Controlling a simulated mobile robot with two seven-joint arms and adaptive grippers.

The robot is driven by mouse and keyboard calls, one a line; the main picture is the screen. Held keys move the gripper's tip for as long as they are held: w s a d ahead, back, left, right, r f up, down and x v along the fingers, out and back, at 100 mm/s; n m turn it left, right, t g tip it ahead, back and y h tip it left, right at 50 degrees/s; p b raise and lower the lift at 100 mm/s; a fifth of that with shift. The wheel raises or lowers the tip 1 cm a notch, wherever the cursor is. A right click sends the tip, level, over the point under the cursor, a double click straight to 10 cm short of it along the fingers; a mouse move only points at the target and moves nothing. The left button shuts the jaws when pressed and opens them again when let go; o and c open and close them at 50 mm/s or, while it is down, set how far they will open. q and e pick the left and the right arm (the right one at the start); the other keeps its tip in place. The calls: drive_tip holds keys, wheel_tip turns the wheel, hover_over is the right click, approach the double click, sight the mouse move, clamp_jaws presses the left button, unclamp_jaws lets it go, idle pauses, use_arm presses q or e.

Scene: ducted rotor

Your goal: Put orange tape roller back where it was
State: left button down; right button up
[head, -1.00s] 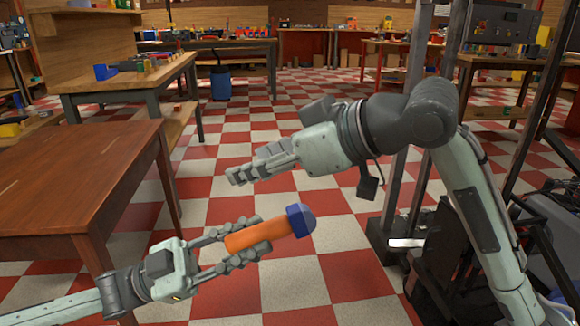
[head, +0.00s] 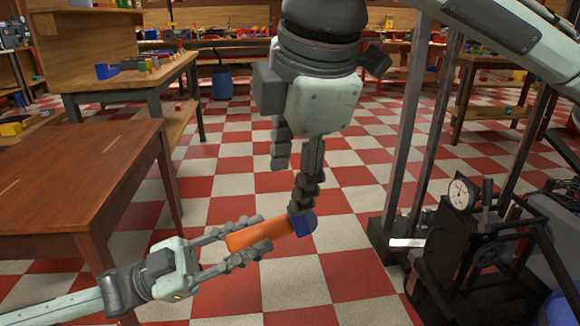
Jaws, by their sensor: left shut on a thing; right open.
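The orange tape roller (head: 262,236) is an orange cylinder with a dark blue rounded end (head: 304,225). My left gripper (head: 252,238) is shut on its orange part and holds it over the floor, the blue end pointing right. My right gripper (head: 293,185) comes down from above with its fingers pointing down and apart. One right finger overlaps the top of the blue end in the picture; I cannot tell whether it touches. The other right finger is left of it, over the orange part and higher in the picture.
A bare brown wooden table (head: 80,185) stands at the left. A workbench (head: 150,75) with small items is behind it, and a blue bin (head: 222,82) stands farther back. A black machine with a gauge (head: 460,240) is at the right. Checkered floor (head: 340,280) lies between.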

sight(281, 217)
drive_tip(key=x, duration=1.1)
drive_tip(key=shift+r, duration=0.1)
drive_tip(key=c, duration=1.1)
use_arm(q)
drive_tip(key=c, duration=1.3)
unclamp_jaws()
drive_tip(key=shift+s, duration=0.1)
use_arm(e)
drive_tip(key=shift+w, duration=0.1)
clamp_jaws()
use_arm(q)
drive_tip(key=shift+o, duration=0.6)
